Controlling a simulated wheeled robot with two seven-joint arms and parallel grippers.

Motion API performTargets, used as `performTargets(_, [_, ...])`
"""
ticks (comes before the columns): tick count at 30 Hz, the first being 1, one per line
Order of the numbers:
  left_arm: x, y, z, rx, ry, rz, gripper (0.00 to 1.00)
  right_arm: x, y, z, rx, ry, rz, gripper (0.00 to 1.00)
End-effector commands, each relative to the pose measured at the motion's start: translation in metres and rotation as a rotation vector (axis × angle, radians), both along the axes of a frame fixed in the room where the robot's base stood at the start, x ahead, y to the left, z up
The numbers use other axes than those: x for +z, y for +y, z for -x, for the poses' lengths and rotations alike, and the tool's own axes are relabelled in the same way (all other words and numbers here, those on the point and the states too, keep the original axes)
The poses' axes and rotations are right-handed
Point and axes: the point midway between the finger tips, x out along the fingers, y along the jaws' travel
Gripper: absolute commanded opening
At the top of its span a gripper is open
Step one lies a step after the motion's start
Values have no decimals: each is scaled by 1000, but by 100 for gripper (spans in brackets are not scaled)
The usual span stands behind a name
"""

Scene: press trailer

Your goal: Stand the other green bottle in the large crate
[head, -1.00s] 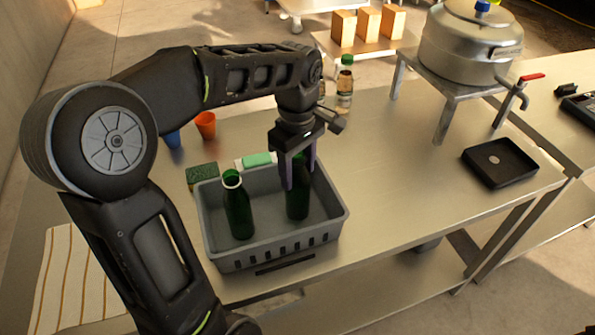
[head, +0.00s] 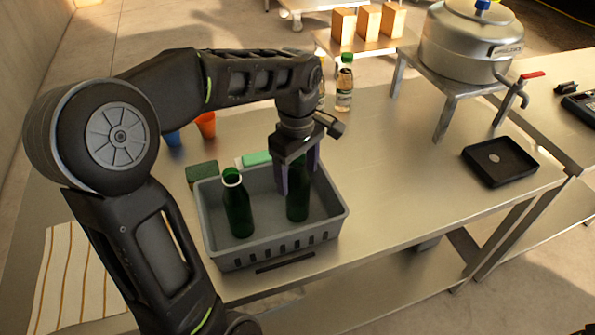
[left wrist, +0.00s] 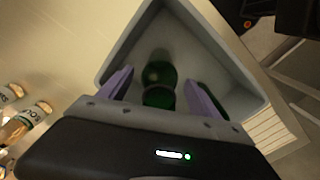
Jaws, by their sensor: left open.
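Two green bottles stand upright in the large grey crate (head: 275,247). The left green bottle (head: 237,205) has a pale rim and stands apart from the gripper. The right green bottle (head: 298,203) is directly below my left gripper (head: 298,180), whose open purple fingers are around its upper part. In the left wrist view, dark green glass (left wrist: 158,75) shows between the spread fingers, inside the crate (left wrist: 218,50). More green shows beside the right finger. The gripper body hides the right bottle's top. My right gripper is not in view.
A green sponge (head: 202,173) and a green-and-white block (head: 255,158) lie behind the crate. Orange (head: 206,124) and blue (head: 173,138) cups and a clear bottle (head: 344,88) stand farther back. A black tray (head: 500,162) lies right; the table between is clear.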

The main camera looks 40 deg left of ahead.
Motion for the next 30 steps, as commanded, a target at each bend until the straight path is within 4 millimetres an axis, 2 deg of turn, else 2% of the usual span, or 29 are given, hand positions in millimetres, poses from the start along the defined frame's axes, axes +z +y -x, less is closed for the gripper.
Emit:
performTargets(5, [7, 0, 0, 0, -1, -1, 73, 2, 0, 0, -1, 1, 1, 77])
performTargets(8, [18, 0, -1, 0, -3, -1, 73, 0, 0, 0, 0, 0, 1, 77])
performTargets(15, [66, 0, -1, -1, -6, 0, 73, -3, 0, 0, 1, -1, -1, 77])
performTargets(18, [94, 0, 0, -1, -3, -1, 73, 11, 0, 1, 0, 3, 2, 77])
performTargets(21, [113, 0, 1, 0, -1, 0, 73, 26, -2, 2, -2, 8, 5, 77])
performTargets(25, [122, 0, 1, 0, 0, 0, 73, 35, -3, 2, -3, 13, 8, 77])
performTargets(30, [124, 0, 1, 0, 0, 0, 73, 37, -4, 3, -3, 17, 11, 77])
